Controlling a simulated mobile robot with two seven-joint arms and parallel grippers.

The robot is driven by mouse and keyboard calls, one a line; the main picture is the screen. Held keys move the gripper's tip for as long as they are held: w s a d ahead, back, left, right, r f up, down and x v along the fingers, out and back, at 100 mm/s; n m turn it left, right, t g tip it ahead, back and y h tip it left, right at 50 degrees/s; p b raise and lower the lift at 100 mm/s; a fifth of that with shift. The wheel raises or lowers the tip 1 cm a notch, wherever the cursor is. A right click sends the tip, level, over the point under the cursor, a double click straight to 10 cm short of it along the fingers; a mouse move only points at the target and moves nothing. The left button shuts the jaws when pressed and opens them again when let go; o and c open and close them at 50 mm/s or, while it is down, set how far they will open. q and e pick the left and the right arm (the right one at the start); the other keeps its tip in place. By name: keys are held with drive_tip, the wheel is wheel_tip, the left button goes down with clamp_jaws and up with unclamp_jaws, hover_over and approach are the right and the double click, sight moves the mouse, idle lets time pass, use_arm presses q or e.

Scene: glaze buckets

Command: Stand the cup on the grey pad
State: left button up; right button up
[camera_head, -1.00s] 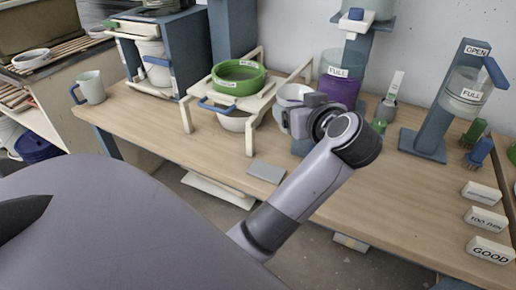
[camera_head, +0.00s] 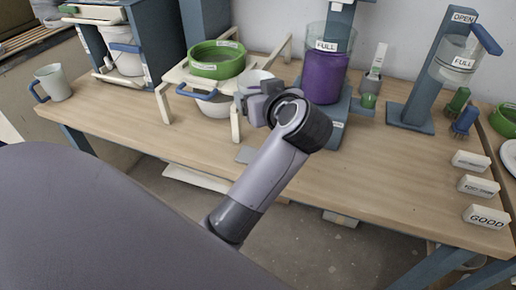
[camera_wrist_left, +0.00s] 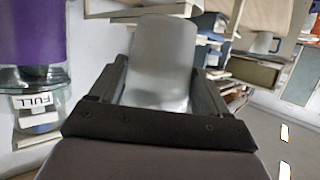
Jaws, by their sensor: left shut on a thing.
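A pale grey-white cup (camera_head: 254,78) is in my left gripper (camera_head: 262,98), above the table's middle in the head view. In the left wrist view the cup (camera_wrist_left: 163,55) stands between the two fingers, which are shut on it. The cup is apart from the pad. My right gripper is not in view.
A rack with a green sieve (camera_head: 217,70) over a white bowl stands just left of the cup. A purple-filled container (camera_head: 322,75) stands behind to the right. A blue-handled mug (camera_head: 54,82) is far left. Label blocks (camera_head: 484,216) lie right. The front middle is clear.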

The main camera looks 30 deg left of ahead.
use_arm(q)
wheel_tip(320, 180, down, 10)
drive_tip(key=shift+f+b, duration=0.15)
drive_tip(key=shift+b, duration=0.75)
wheel_tip(320, 180, down, 4)
drive_tip(key=shift+r+b, duration=0.2)
drive_tip(key=shift+b, duration=0.15)
drive_tip(key=shift+f, duration=0.1)
drive_tip(key=o, duration=1.2)
